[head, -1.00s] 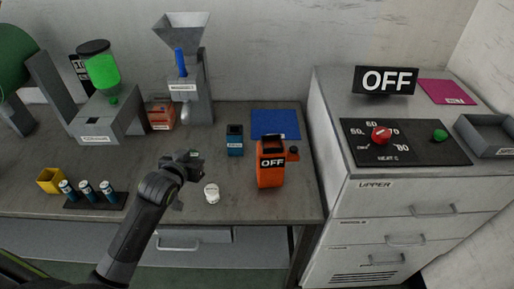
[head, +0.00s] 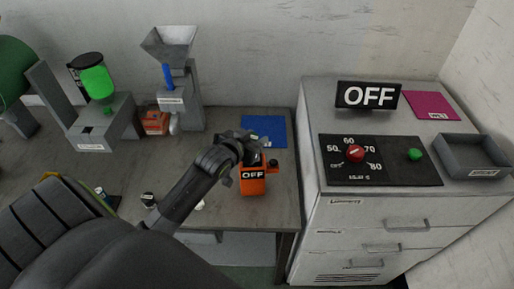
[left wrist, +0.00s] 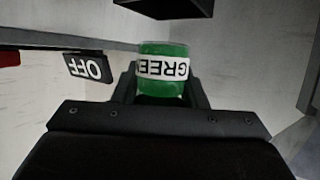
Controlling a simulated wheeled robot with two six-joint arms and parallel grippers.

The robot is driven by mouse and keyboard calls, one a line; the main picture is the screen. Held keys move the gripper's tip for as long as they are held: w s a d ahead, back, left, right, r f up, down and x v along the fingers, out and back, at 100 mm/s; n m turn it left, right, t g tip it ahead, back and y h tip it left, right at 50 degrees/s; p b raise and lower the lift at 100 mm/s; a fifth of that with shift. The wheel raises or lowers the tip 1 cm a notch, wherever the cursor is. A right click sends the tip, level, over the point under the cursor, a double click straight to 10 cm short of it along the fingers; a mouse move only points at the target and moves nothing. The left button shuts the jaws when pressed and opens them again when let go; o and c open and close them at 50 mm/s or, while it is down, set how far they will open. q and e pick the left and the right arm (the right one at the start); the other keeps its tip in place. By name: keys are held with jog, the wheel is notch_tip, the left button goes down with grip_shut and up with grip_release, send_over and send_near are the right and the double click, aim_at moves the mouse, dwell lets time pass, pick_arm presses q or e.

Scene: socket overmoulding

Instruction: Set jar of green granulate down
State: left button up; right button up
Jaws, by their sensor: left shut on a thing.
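My left gripper (head: 248,143) is shut on the jar of green granulate (left wrist: 164,92). In the left wrist view the jar sits between the two fingers, with a white label that reads "GREE", upside down in the picture. In the head view the gripper is just behind and above the orange unit marked OFF (head: 253,187), near the blue mat (head: 264,128). The jar cannot be made out clearly there, and what lies under the gripper is hidden. My right gripper is not in view.
A grey hopper machine (head: 180,105) and a machine with a green container (head: 105,115) stand at the back left. A drawer cabinet (head: 375,225) with a control panel, OFF sign (head: 368,95), magenta mat (head: 431,105) and grey tray (head: 472,155) stands right.

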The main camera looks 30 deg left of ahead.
pick_arm(q)
notch_tip(320, 180, down, 4)
jog(key=shift+f, duration=0.25)
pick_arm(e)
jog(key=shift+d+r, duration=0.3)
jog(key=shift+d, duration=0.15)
pick_arm(q)
jog(key=shift+f, duration=0.15)
jog(key=o, duration=1)
jog(key=shift+c, duration=0.2)
